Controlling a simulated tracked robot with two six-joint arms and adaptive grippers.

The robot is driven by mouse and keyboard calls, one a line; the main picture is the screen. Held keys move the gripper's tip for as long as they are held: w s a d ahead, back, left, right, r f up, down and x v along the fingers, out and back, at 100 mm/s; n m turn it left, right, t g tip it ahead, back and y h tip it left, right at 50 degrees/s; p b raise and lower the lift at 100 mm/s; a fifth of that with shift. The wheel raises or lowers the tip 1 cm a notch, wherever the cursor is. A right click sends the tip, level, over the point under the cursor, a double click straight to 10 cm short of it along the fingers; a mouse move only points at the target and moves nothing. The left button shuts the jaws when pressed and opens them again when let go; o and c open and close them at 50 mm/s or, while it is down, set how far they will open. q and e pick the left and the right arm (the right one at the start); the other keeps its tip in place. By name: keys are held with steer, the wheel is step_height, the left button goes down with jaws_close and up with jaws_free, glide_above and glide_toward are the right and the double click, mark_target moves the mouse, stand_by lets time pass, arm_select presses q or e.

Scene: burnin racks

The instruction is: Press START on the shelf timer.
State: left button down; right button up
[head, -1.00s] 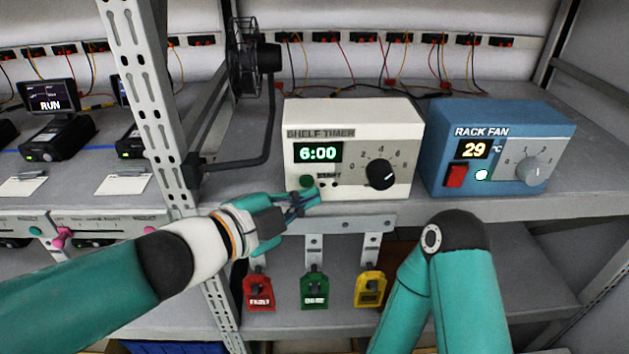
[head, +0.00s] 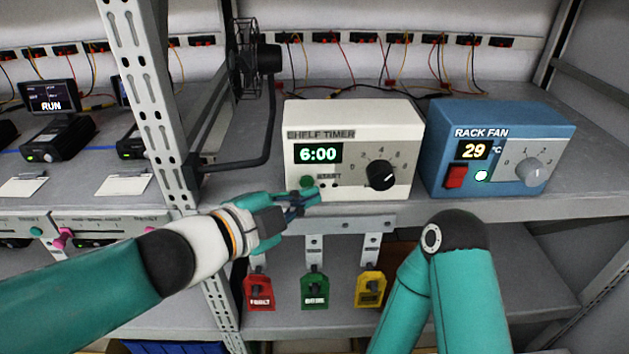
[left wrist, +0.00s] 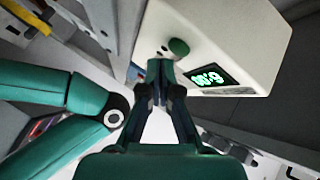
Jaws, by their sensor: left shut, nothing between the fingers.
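The cream shelf timer (head: 345,112) stands on the grey shelf, its green display reading 6:00 and its black knob at the right. Its round green START button (head: 307,182) is at the lower left of the front face. My left gripper (head: 312,197) is shut and empty, its fingertips at the timer's lower edge just below the button. In the left wrist view the shut fingertips (left wrist: 160,66) lie just below the green button (left wrist: 178,47) in the picture; whether they touch the timer (left wrist: 225,30) I cannot tell. My right gripper is out of view.
A blue rack fan box (head: 500,115) with a red switch stands right of the timer. A black fan (head: 246,65) on a bent arm is to the left, beside a perforated post (head: 150,90). Red, green and yellow tags (head: 315,290) hang below the shelf edge.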

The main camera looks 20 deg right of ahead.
arm_select(q)
steer(key=shift+w+d, duration=0.1)
steer(key=shift+w, duration=0.25)
steer(key=shift+w+d+r+p, duration=0.1)
steer(key=shift+w+p, duration=0.3)
steer(key=shift+p, duration=0.05)
stand_by(0.5)
steer(key=shift+s, duration=0.15)
stand_by(0.3)
steer(key=shift+s+a+b, duration=0.25)
steer(key=shift+s+b, duration=0.15)
steer(key=shift+s, duration=0.25)
steer(key=s+b, duration=0.1)
steer(key=s, duration=0.1)
steer(key=s+a, duration=0.1)
steer(key=s, duration=0.1)
steer(key=shift+s+a+b, duration=0.2)
steer(key=shift+s+b, duration=0.15)
steer(key=shift+s, duration=0.05)
stand_by(0.5)
